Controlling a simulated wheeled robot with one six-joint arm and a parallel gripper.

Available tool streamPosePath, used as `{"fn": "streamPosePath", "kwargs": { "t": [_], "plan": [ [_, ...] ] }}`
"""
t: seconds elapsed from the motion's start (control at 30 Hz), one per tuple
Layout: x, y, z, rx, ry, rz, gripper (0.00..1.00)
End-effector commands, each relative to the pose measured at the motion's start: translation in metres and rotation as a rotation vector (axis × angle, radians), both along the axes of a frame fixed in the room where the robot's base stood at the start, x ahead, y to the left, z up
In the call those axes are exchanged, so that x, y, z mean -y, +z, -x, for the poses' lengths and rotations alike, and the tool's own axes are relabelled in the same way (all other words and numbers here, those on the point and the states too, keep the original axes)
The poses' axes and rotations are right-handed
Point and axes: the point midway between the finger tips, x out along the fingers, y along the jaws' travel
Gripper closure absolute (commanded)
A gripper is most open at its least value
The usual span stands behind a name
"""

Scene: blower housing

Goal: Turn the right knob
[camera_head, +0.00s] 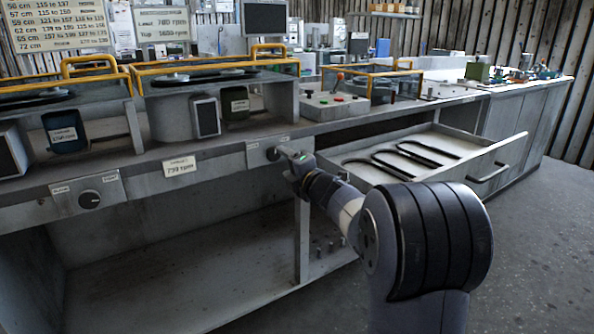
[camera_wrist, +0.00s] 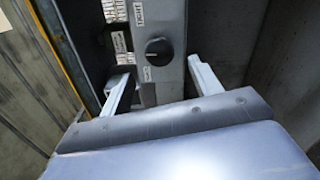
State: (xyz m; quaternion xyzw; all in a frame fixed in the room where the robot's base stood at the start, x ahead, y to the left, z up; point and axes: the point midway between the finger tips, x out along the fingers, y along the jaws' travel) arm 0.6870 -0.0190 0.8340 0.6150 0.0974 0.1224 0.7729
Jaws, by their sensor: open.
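The right knob (camera_head: 271,154) is small, round and dark, on a light metal plate (camera_head: 254,156) on the bench front in the head view. My gripper (camera_head: 291,156) is right in front of it and partly hides it. In the wrist view the black knob (camera_wrist: 158,51) shows ahead of my gripper (camera_wrist: 161,70), between the lines of its two spread fingers. The fingers are open and empty, one on each side, and do not appear to touch the knob. The left knob (camera_head: 89,199) is on a similar plate further left.
An open drawer (camera_head: 505,150) with dark U-shaped rods (camera_head: 400,160) juts out to the right of my gripper. A paper label (camera_head: 180,166) is on the bench front between the knobs. The open bay (camera_head: 190,250) below is empty. Free floor (camera_head: 530,240) lies at the right.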

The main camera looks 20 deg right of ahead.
Motion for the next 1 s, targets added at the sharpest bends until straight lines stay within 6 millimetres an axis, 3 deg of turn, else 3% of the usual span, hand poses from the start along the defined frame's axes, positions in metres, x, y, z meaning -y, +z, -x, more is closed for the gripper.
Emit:
{"fn": "streamPosePath", "kwargs": {
  "t": [0.2,0.4,0.77,1.0],
  "plan": [
    [0.012,0.001,0.034,-0.001,-0.001,0.0,0.4],
    [0.016,0.0,0.048,0.0,0.0,0.001,0.4],
    [0.016,-0.001,0.049,0.0,0.001,0.001,0.4],
    [0.01,-0.002,0.032,-0.001,0.003,0.0,0.4]
  ]
}}
